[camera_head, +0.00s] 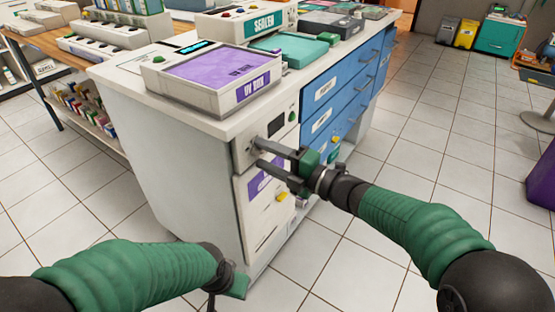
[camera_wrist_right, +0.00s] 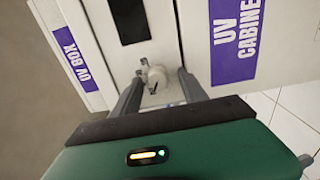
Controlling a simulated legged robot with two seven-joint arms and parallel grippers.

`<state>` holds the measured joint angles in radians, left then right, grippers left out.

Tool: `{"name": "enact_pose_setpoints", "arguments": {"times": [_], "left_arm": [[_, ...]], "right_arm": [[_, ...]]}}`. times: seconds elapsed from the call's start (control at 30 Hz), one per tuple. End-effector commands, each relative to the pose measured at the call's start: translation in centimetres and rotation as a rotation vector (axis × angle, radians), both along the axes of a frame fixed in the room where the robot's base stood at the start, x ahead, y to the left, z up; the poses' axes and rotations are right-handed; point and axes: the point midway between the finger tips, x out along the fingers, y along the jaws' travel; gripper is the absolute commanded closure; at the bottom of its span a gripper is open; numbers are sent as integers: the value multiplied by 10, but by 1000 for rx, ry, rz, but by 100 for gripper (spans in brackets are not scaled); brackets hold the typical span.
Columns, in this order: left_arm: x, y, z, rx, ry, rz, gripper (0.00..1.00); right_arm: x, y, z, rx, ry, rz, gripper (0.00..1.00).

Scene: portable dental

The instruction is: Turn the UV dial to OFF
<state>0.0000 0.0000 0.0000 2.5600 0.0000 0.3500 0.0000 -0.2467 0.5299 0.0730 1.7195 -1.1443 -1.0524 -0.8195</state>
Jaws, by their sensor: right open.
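In the head view the dial (camera_head: 252,145) is partly hidden by my gripper. My right gripper (camera_wrist_right: 159,80) is open, with one finger on each side of the dial; I cannot tell whether they touch it. In the head view the right gripper (camera_head: 259,154) reaches the panel from the right. My left gripper (camera_head: 228,284) is low at the bottom, beside the cabinet; its fingers are not clear.
The UV box (camera_head: 262,104) with a purple top stands on the counter above the panel. The UV cabinet door (camera_head: 246,194) is below the dial. Blue drawers (camera_head: 322,97) line the right side of the counter. Tiled floor (camera_head: 440,140) is open to the right.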

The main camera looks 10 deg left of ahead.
Motion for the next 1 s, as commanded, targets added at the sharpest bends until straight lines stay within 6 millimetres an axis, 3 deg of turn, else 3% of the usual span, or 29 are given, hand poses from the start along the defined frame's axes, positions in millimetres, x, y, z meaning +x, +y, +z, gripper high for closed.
{"name": "enact_pose_setpoints", "arguments": {"times": [0.17,0.4,0.6,0.73,1.0], "left_arm": [[0,0,15,0,0,0,64],[0,0,39,0,0,0,64],[0,0,52,0,0,0,64],[0,0,54,0,0,0,64],[0,0,53,0,0,0,64]], "right_arm": [[-9,-29,5,0,2,-4,50],[-33,-96,5,-2,3,-6,50],[-49,-140,2,-2,3,-4,50],[-55,-153,0,-2,2,-1,50],[-56,-156,-1,-2,2,0,50]]}}
